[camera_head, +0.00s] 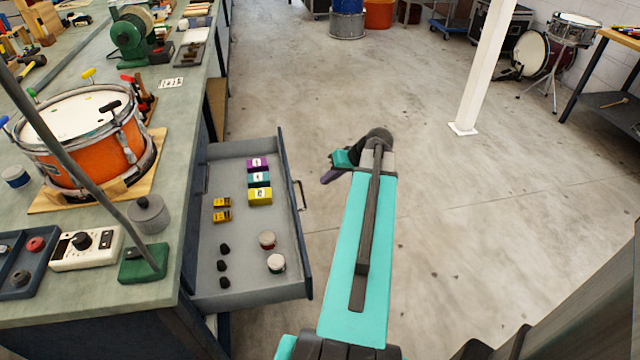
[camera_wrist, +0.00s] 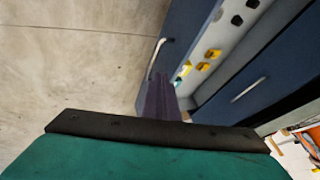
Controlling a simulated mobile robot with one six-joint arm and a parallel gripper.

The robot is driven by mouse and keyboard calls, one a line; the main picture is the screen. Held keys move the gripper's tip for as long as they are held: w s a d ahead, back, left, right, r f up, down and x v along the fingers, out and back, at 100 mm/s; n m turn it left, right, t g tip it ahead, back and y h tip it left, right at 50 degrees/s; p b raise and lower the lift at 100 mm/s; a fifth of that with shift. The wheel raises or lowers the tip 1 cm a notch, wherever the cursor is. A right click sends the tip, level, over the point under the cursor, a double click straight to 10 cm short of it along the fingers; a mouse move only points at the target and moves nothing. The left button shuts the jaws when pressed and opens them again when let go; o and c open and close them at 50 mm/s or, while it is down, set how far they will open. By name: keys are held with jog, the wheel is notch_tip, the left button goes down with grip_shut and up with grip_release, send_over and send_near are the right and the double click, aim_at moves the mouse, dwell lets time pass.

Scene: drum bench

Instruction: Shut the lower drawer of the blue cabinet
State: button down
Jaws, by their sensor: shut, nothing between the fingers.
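The lower drawer (camera_head: 310,240) of the blue cabinet stands pulled out from under the bench, its front panel and bar handle (camera_head: 301,195) facing right. In the wrist view the drawer front (camera_wrist: 180,35) runs beside my fingers, and a closed blue drawer front (camera_wrist: 235,105) with its own handle lies nearer the bench top. My gripper (camera_head: 328,177) is outside the drawer, just right of its handle in the head view. It is shut and empty; its dark fingers (camera_wrist: 160,100) overlap the drawer front in the wrist view, and I cannot tell whether they touch it.
The drawer holds coloured boxes (camera_head: 260,180), yellow pieces, black knobs and two round tins. The bench (camera_head: 185,215) carries an orange drum (camera_head: 85,140), a grey weight and a thin stand. A white post (camera_head: 482,70) stands further back.

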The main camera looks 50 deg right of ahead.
jog(key=w+a+f, duration=0.4)
jog(key=w+f, duration=0.3)
jog(key=shift+w, duration=0.35)
